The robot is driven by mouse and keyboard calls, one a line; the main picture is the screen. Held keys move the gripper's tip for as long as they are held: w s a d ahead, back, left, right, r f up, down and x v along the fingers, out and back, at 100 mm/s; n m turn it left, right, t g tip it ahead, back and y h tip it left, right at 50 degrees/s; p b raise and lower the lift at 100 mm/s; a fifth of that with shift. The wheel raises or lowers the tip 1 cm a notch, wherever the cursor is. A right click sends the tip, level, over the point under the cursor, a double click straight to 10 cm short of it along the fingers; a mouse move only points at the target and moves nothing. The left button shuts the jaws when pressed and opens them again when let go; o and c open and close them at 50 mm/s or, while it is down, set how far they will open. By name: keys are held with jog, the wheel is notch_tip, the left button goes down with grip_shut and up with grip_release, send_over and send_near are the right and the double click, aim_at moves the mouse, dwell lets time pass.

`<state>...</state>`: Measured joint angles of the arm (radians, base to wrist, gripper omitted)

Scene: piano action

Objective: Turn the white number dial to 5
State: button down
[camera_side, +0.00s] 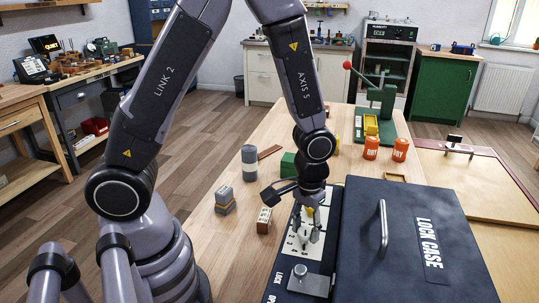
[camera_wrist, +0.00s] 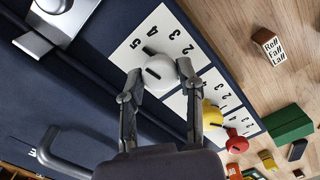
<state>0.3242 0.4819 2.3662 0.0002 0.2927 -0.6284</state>
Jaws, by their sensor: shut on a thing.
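The white number dial (camera_wrist: 160,74) sits on a white plate (camera_wrist: 146,57) with printed numbers, in the wrist view. My gripper (camera_wrist: 160,72) has one finger on each side of the dial and is shut on it. A dark mark shows on the dial's face; which number it points to I cannot tell clearly. The figure 5 is near the left finger; 4, 3 and 2 run along the plate's upper edge. In the side view my gripper (camera_side: 307,232) is down over the panel of the lock case (camera_side: 398,240), and the fingers largely hide the white dial.
A yellow dial (camera_wrist: 211,114) and a red dial (camera_wrist: 237,142) sit in line beyond the right finger. A metal latch knob (camera_side: 299,272) and a raised handle (camera_side: 383,226) stand on the case. Small blocks (camera_side: 264,220) and a green box (camera_side: 288,164) lie on the wooden table nearby.

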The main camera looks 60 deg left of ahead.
aim_at(305, 230)
jog(key=c, duration=0.7)
grip_release()
notch_tip(305, 230, up, 12)
